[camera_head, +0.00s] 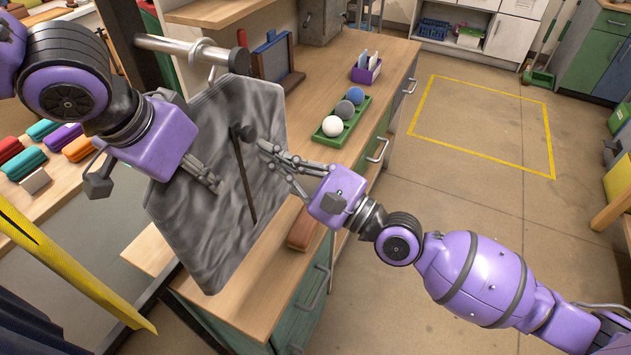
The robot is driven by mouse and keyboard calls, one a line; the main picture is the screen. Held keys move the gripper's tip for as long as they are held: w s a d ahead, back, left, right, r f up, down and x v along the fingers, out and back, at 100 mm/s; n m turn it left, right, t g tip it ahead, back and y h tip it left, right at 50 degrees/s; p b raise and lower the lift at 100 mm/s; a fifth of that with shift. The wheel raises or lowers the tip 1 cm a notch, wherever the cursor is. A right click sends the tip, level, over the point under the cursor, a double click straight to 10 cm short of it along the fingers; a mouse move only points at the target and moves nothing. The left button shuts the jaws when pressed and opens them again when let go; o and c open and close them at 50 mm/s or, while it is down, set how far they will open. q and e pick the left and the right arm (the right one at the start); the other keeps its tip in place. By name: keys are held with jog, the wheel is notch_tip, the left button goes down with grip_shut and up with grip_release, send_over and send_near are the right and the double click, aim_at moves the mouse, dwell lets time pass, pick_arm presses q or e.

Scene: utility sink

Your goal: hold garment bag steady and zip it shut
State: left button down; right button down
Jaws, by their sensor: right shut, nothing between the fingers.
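A grey, wrinkled garment bag (198,238) hangs tilted from a metal rail at the counter's near end. A dark zip line (246,188) runs down its front. A dark knob-like zip pull (242,132) sits at the line's top. My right gripper (266,151) comes from the right. It is shut and empty, its fingertips just right of and slightly below the pull. A small gap seems to lie between them. My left gripper (216,187) has its fingertips over the bag's front, left of the zip. I cannot tell whether they grip the fabric.
The metal rail (180,48) is above the bag. On the wooden counter (330,70) are a green tray (334,138) with three balls, a purple holder (366,72) and a brown block (302,230). Yellow tape (70,265) hangs front left. The floor at right is clear.

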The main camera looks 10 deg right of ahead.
jog(key=w+f+v, duration=0.1)
jog(key=f+v, duration=0.1)
jog(key=v, duration=0.9)
jog(key=shift+w+d, duration=0.25)
jog(key=shift+f, duration=0.1)
pick_arm(q)
jog(key=c, duration=1.2)
grip_release()
